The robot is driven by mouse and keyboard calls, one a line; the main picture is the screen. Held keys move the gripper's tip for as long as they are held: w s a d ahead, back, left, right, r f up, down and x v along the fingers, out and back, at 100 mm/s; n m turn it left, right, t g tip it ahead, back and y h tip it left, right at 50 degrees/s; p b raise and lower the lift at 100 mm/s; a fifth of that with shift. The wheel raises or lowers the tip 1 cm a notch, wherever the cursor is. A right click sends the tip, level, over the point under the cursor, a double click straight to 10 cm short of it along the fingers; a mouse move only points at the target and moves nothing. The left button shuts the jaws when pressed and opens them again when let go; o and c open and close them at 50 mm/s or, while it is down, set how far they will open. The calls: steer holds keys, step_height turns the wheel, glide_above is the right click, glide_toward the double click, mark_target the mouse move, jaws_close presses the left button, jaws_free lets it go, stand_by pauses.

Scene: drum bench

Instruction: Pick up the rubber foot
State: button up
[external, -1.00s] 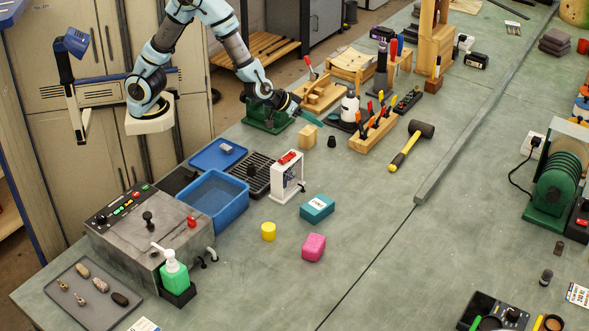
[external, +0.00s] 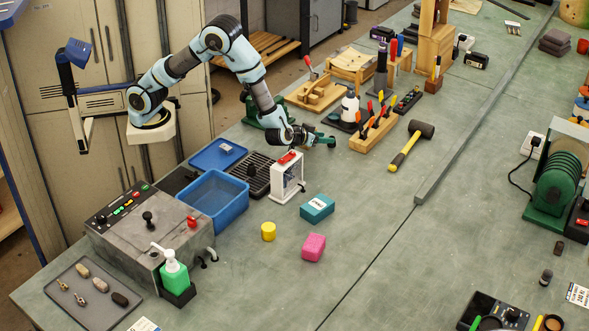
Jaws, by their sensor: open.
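My gripper (external: 328,141) is open, low over the bench, with its dark green fingers pointing right. A small black tapered piece, which I take to be the rubber foot (external: 332,143), is at the fingertips and mostly hidden by them. I cannot tell whether it is between the fingers or just beside them, or whether they touch it.
The wooden tool rack (external: 372,134) with coloured handles stands just right of my gripper, and a white bottle (external: 350,106) is behind it. A white boxed device (external: 287,178) is in front. A hammer (external: 411,146) lies farther right.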

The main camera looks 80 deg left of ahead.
steer(key=shift+p+x, duration=0.4)
steer(key=shift+x, duration=1.45)
steer(key=shift+a, duration=0.1)
jaws_close()
